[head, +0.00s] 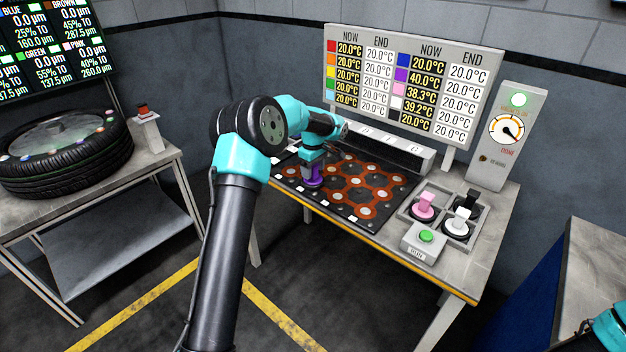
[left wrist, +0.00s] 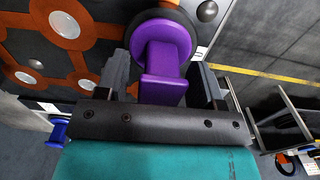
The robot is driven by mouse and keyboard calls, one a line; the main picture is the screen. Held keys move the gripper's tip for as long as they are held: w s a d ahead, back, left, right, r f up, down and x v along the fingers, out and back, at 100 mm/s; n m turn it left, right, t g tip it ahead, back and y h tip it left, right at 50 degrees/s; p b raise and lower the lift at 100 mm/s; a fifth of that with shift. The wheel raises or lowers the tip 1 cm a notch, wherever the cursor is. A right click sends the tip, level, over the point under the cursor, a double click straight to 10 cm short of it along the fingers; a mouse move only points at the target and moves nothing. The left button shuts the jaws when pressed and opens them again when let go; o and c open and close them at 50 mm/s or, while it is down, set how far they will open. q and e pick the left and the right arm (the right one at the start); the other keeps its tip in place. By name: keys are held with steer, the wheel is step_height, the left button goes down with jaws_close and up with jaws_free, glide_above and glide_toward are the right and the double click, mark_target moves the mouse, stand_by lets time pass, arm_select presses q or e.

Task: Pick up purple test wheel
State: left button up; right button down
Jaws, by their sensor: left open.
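The purple test wheel (head: 314,181) stands on the dark board with orange patterns (head: 352,213), near its left front edge. In the left wrist view the purple wheel (left wrist: 164,60) shows its round hub, dark tyre rim and a purple handle pointing toward my gripper. My left gripper (head: 312,172) is over the wheel, reaching down from above. In the left wrist view its two fingers (left wrist: 162,82) stand on either side of the purple handle, apart from it. A small part of my right arm (head: 608,328) shows at the lower right corner; its gripper is out of frame.
A tray (head: 408,211) holds pink (head: 425,205) and black-and-white (head: 462,220) wheels beside a green-button box (head: 424,242). A temperature panel (head: 412,85) and dial post (head: 507,135) stand behind. A large tyre (head: 66,155) lies on the left table.

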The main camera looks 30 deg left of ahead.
arm_select(q)
steer(key=shift+f, duration=0.75)
steer(key=shift+c, duration=0.2)
steer(key=c, duration=1)
